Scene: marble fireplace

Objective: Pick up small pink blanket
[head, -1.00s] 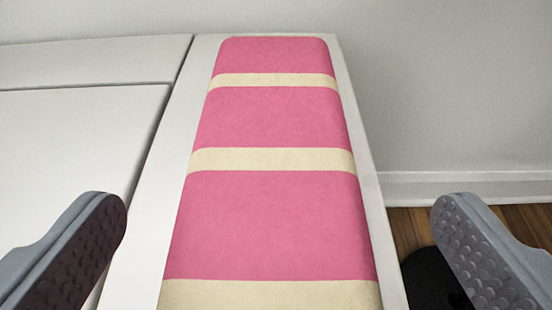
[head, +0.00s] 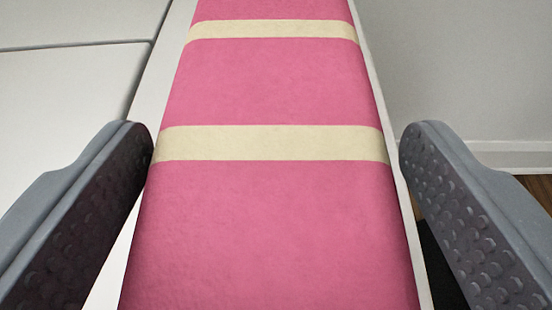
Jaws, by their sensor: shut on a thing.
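The small pink blanket (head: 275,220) is a long pink strip with cream bands, running away from me up the middle of the head view. It lies on a narrow white surface. My gripper (head: 276,138) has its two grey, studded fingers on either side of the blanket, one along its left edge and one along its right edge. The fingers are shut on the blanket, spread about its full width. The near end of the blanket runs out of the bottom of the view, and its far end is out of view at the top.
White panels (head: 65,90) with a dark seam lie to the left. A pale wall (head: 460,70) with a white baseboard (head: 515,155) stands to the right. A strip of brown wooden floor (head: 538,190) and a dark object (head: 438,265) show low on the right.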

